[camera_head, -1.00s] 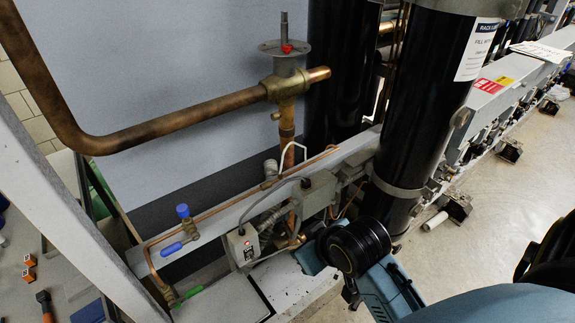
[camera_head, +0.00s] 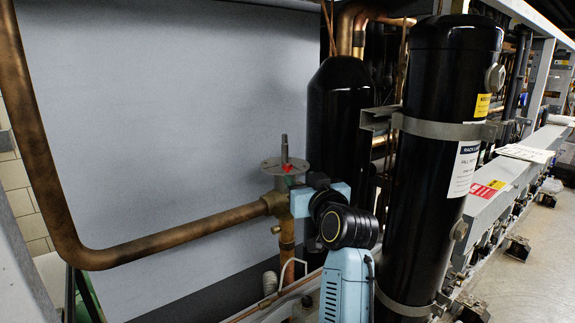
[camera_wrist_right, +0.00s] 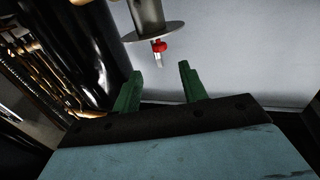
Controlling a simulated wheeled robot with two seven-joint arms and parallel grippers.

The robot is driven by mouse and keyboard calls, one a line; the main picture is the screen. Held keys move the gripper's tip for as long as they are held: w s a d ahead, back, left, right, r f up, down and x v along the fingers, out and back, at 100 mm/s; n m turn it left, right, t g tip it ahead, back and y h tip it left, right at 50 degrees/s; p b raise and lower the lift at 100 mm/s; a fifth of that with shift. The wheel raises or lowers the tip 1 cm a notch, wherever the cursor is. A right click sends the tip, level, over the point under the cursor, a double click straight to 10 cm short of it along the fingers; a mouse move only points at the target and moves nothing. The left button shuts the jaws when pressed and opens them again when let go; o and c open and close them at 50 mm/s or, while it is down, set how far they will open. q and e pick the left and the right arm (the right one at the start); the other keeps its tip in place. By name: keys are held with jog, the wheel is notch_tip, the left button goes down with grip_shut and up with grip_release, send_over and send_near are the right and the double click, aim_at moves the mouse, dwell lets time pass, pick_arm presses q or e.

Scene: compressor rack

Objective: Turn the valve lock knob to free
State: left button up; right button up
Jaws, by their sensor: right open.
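The valve lock knob (camera_head: 286,168) is a small red piece under the round grey disc (camera_head: 272,165) on the valve's upright stem. It joins a brass valve body (camera_head: 276,203) on a thick copper pipe. In the right wrist view the red knob (camera_wrist_right: 159,46) hangs below the disc, with a small pale tip. My right gripper (camera_wrist_right: 158,76) is open, its two green fingers apart and empty, pointing toward the knob with a gap between. In the head view my right wrist (camera_head: 330,205) is just right of the valve and hides the fingers. My left gripper is out of view.
A large black cylinder (camera_head: 440,130) stands right of my right arm, and another black cylinder (camera_head: 338,110) is behind the valve. The copper pipe (camera_head: 170,240) runs left from the valve. A plain grey panel (camera_head: 180,110) backs it.

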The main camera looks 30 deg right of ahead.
aim_at(290, 167)
jog(key=p+x, duration=0.2)
jog(key=x, duration=0.8)
jog(key=shift+w, duration=0.25)
jog(key=shift+c, duration=0.2)
grip_shut()
jog(key=shift+d+n+y+b, duration=0.1)
jog(key=shift+n+y+b, duration=0.25)
jog(key=shift+y, duration=0.25)
jog(key=shift+n+t+y, duration=0.3)
jog(key=shift+n+y, duration=0.15)
jog(key=shift+y, duration=0.25)
jog(key=shift+o, duration=0.2)
grip_release()
jog(key=shift+s, duration=0.1)
